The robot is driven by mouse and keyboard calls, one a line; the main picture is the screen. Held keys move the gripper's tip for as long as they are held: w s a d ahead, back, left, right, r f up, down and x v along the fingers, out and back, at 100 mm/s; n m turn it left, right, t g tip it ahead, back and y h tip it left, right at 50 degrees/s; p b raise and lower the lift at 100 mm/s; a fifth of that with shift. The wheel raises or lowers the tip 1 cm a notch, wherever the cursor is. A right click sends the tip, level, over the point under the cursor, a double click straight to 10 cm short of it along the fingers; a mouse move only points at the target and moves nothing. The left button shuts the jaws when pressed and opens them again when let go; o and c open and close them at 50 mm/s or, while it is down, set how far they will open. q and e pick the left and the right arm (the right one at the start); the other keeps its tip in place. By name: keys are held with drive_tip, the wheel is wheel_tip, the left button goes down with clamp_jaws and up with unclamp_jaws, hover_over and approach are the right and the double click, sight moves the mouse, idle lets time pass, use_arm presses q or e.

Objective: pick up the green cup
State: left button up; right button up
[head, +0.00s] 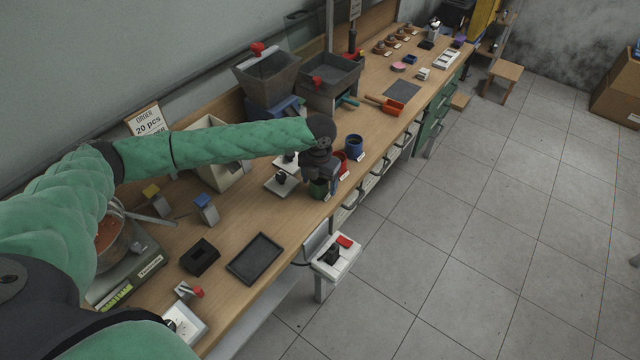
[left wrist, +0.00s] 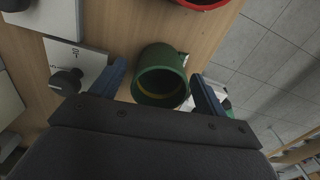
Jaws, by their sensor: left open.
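The green cup (head: 318,188) stands on the workbench near its front edge, partly hidden under my left gripper in the head view. In the left wrist view the green cup (left wrist: 161,77) shows its open mouth, with a yellowish inside. My left gripper (head: 320,178) is open above the cup. In the left wrist view the two blue fingers of my left gripper (left wrist: 160,90) are on either side of the cup, with gaps visible; I cannot tell how low they reach. My right gripper is not in view.
A red cup (head: 341,161) and a blue cup (head: 355,146) stand just beyond the green one. A white stand with a black knob (head: 282,180) is close on the left. A dark tray (head: 255,259) lies nearer.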

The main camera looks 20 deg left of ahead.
use_arm(q)
drive_tip(key=shift+f, duration=0.35)
drive_tip(key=c, duration=1.1)
drive_tip(key=shift+o, duration=0.2)
drive_tip(key=shift+r, duration=0.15)
